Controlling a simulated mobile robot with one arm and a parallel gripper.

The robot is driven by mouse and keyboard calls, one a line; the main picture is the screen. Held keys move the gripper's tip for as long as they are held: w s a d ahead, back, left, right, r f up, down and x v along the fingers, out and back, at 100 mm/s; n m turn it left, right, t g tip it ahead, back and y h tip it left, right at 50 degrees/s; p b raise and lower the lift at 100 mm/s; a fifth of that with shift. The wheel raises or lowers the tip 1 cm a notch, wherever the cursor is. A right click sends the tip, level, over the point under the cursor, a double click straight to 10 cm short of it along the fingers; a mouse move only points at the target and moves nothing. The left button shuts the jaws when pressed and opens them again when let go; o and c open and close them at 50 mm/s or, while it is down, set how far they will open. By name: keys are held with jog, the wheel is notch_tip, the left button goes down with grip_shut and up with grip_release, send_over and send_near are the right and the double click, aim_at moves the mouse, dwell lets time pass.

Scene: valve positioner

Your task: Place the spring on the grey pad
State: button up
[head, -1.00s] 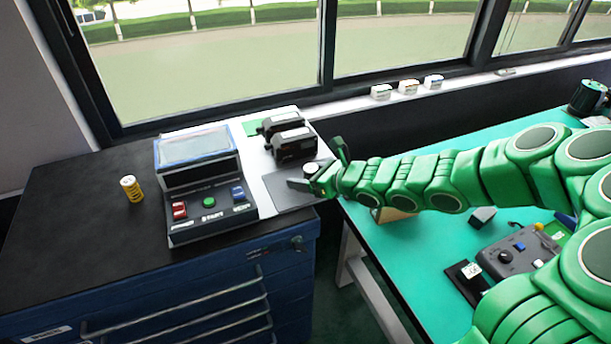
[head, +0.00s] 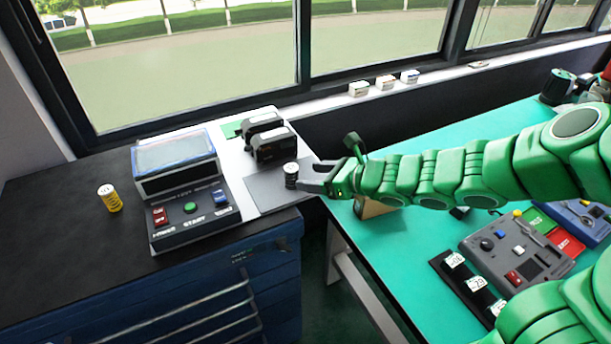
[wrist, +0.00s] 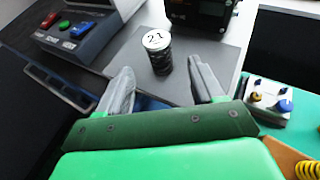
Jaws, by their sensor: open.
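A dark coil spring (head: 291,176) with a white top stands upright on the grey pad (head: 262,192), near the pad's right side. In the wrist view the spring (wrist: 160,58) shows the number 21 on its top, and the grey pad (wrist: 126,56) spreads around it. My gripper (head: 307,178) is open just right of the spring in the head view. In the wrist view its fingers (wrist: 161,78) are spread wide, and the spring stands beyond and between the tips, apparently apart from both.
A console (head: 185,185) with red, green and blue buttons stands left of the pad. Dark devices (head: 268,140) stand behind the pad. A yellow spring (head: 109,198) stands on the black cabinet top at left. The teal table (head: 400,250) holds several parts.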

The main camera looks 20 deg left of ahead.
jog(key=shift+v, duration=1.5)
